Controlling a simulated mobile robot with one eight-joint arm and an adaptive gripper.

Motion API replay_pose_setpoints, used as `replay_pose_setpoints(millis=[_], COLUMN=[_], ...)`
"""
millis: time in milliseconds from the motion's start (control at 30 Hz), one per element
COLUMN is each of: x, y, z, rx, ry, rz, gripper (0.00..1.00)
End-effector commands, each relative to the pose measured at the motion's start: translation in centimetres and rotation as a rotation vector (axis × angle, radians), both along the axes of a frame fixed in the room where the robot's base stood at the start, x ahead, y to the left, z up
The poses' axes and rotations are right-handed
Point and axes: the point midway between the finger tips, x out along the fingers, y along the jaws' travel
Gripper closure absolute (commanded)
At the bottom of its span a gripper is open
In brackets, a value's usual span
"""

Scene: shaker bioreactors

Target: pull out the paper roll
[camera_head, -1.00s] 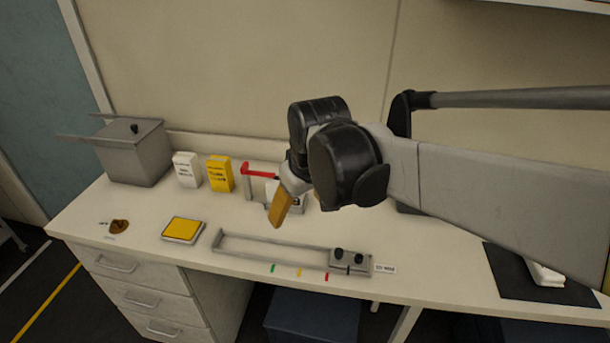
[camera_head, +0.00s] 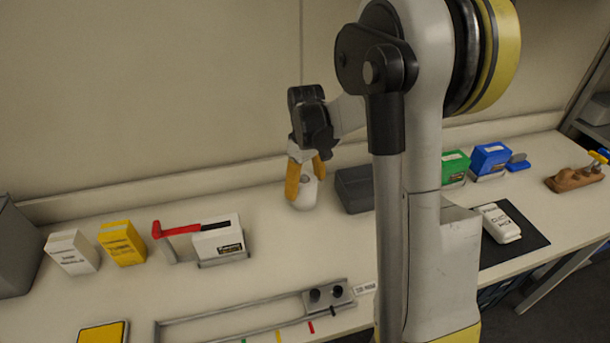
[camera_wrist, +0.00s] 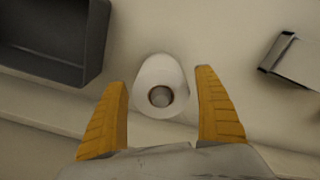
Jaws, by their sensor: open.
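The paper roll (camera_head: 307,188) is white and stands on the bench near the back wall. In the wrist view the paper roll (camera_wrist: 161,73) shows from above, with a round hollow core. My gripper (camera_head: 305,178) has yellow-orange fingers and is open above and around the top of the roll. In the wrist view my gripper (camera_wrist: 161,82) has one finger to the left and one to the right of the roll, with a visible gap on each side.
A dark grey open box (camera_head: 355,190) stands right of the roll. A white box on a stand with a red arm (camera_head: 182,229) is to the left. Yellow (camera_head: 122,243) and white (camera_head: 73,252) boxes stand farther left. A metal rail frame (camera_head: 240,315) lies in front.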

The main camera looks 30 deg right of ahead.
Motion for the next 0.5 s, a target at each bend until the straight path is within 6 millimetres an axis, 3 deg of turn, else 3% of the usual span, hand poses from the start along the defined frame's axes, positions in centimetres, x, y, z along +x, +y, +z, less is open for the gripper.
replay_pose_setpoints(millis=[33, 200, 500], x=[0.0, 0.0, 0.0], y=[0.0, 0.0, 0.0], z=[-1.2, -3.2, -4.0], rx=[0.000, 0.000, 0.000], ry=[0.000, 0.000, -0.001], rz=[0.000, 0.000, -0.001], gripper=[0.19, 0.19, 0.19])
